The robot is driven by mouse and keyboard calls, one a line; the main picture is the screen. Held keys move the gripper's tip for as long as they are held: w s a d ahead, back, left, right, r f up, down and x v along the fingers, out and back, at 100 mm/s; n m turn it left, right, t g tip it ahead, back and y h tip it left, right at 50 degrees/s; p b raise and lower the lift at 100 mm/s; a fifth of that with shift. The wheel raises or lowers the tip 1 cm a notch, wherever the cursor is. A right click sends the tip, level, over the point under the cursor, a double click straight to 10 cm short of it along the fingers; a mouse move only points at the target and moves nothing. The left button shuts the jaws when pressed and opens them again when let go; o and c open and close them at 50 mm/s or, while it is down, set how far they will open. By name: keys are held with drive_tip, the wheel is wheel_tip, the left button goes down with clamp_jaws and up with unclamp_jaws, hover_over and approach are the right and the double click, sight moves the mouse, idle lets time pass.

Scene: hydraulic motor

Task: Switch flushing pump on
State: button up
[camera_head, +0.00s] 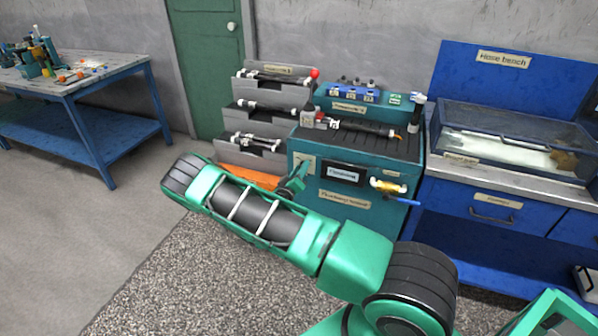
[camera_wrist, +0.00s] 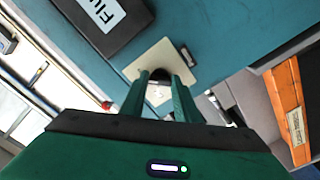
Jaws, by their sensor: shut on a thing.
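The flushing pump switch is a black knob (camera_wrist: 159,76) on a cream square plate (camera_wrist: 152,58). The plate also shows on the front of the teal bench in the head view (camera_head: 304,160). My gripper (camera_wrist: 161,78) has one finger on each side of the knob and is shut on it. In the head view my gripper (camera_head: 298,176) reaches the bench front beside the plate, and the knob is hidden there. A black box (camera_wrist: 110,35) with a white label starting "Flu" is beside the plate. The knob's turned position cannot be told.
The teal bench (camera_head: 350,198) has a yellow fitting with a blue handle (camera_head: 390,187) on its front. A grey stepped rack (camera_head: 263,105) stands left, above an orange bin (camera_head: 246,177). The blue hose bench (camera_head: 490,180) stands right. Speckled floor is open at left.

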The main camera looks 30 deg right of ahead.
drive_tip(key=shift+s+d+f, duration=0.1)
drive_tip(key=shift+f, duration=0.15)
drive_tip(key=o, duration=0.8)
drive_tip(key=shift+o, duration=1.2)
drive_tip(key=shift+r, duration=0.1)
drive_tip(key=v, duration=1)
drive_tip(key=shift+a, duration=0.35)
drive_tip(key=shift+s+d, duration=0.1)
drive_tip(key=shift+s, duration=0.05)
